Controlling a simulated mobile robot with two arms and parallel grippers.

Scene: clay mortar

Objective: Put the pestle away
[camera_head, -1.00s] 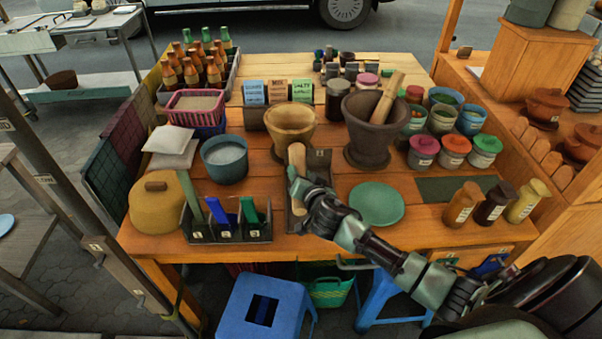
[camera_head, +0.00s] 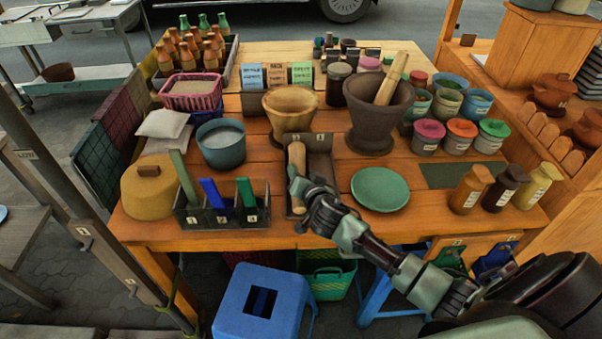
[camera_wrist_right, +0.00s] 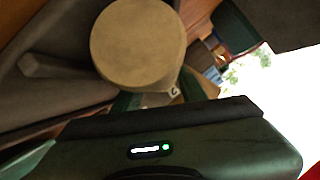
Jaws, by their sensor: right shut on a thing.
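My right gripper (camera_head: 301,187) is shut on a wooden pestle (camera_head: 297,160). It holds the pestle at the left compartment of a dark tray (camera_head: 321,168) near the table's front edge. I cannot tell whether the pestle touches the tray floor. In the right wrist view the pestle's round tan end (camera_wrist_right: 138,45) shows large, and the fingers are mostly hidden. A second pestle (camera_head: 388,80) leans in the dark clay mortar (camera_head: 374,122), behind and to the right. My left gripper is not in view.
A wooden mortar (camera_head: 290,112) stands just behind the tray. A green plate (camera_head: 380,189) lies right of it, and a caddy (camera_head: 222,216) with coloured handles stands left. A blue bowl (camera_head: 222,145) and lidded pot (camera_head: 149,194) are farther left.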

